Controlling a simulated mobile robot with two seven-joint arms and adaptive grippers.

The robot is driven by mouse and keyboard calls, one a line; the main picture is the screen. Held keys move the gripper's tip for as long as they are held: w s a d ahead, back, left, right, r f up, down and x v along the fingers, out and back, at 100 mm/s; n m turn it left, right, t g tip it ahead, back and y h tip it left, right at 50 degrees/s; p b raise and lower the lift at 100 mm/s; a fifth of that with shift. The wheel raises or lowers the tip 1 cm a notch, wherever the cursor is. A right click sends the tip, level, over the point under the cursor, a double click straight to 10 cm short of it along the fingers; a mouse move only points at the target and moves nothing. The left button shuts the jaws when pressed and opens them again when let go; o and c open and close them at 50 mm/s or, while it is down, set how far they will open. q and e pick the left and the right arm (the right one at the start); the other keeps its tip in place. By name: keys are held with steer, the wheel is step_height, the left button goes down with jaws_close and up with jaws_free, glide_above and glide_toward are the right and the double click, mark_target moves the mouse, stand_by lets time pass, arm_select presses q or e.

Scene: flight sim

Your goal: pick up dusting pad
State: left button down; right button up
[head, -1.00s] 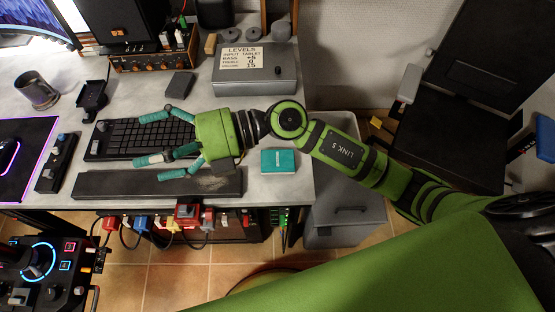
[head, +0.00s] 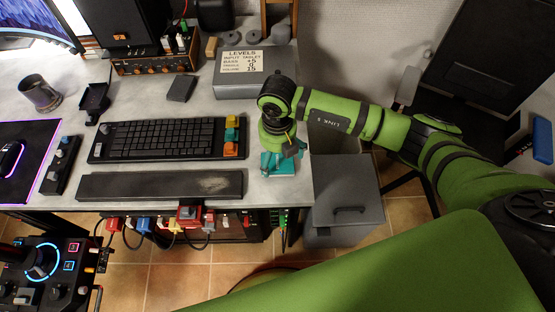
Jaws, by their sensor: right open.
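A small teal block (head: 281,171), which looks like the dusting pad, lies on the grey desk (head: 60,186) near its right front corner. My right gripper (head: 283,158) points down directly over it, with its jaws open. The gripper's wrist and fingers cover much of the pad, and the fingers are a similar teal, so I cannot tell whether they touch it. My left gripper is not in view.
A keyboard (head: 160,138) and a black wrist rest (head: 140,186) with a pale dusty patch lie left of my gripper. A grey box with a levels label (head: 242,62) stands behind. A grey bin (head: 343,190) is beside the desk.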

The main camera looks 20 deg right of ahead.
steer(key=shift+f, duration=0.9)
steer(key=c, duration=1.2)
steer(key=shift+c, duration=0.2)
steer(key=shift+r, duration=0.1)
steer(key=shift+r, duration=0.25)
steer(key=r, duration=0.2)
steer(key=r+b, duration=0.1)
steer(key=shift+s+r, duration=0.3)
steer(key=shift+r, duration=0.05)
steer(key=s+r, duration=0.2)
steer(key=s, duration=0.1)
steer(key=s+r+b, duration=0.1)
steer(key=s+r, duration=0.1)
steer(key=s, duration=0.2)
steer(key=s+d+r, duration=0.1)
steer(key=s+r, duration=0.1)
steer(key=s, duration=0.2)
steer(key=shift+r, duration=0.35)
